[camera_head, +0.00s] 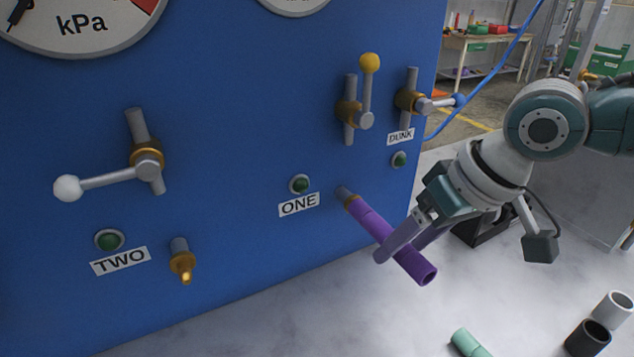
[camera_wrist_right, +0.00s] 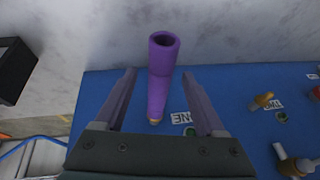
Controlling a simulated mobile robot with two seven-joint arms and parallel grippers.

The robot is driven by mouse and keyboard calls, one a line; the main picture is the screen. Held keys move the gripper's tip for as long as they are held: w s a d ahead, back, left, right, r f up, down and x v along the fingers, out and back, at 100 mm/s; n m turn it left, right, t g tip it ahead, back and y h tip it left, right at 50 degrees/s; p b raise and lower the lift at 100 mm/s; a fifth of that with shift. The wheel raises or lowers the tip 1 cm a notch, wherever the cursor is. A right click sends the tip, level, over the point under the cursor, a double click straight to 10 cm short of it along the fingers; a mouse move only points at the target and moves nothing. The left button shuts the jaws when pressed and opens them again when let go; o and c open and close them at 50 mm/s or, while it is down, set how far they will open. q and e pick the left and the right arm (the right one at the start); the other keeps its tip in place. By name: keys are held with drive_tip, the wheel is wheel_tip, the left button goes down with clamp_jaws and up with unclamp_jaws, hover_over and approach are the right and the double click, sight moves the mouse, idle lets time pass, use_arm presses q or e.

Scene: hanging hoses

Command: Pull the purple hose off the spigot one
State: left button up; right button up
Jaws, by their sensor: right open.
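The purple hose (camera_head: 370,222) is a short tube sitting on the brass spigot one (camera_head: 350,201), beside the "ONE" label (camera_head: 299,204) on the blue panel. It slants down and out, with its free open end lowest. My right gripper (camera_head: 396,257) reaches in from the right, with its fingers on either side of the hose. In the right wrist view, the hose (camera_wrist_right: 162,80) stands between the two open fingers, with a visible gap on each side. The spigot tip (camera_wrist_right: 154,122) shows at its far end. My left gripper is out of view.
Spigot two (camera_head: 182,264) is bare, next to the "TWO" label (camera_head: 120,261). Valve levers stick out of the panel above. A green tube (camera_head: 468,343), a black tube (camera_head: 588,338) and a white tube (camera_head: 613,309) are on the pale surface at lower right. A blue cable hangs behind.

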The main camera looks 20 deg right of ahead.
clamp_jaws()
drive_tip(key=c, duration=0.7)
unclamp_jaws()
clamp_jaws()
unclamp_jaws()
clamp_jaws()
idle(0.6)
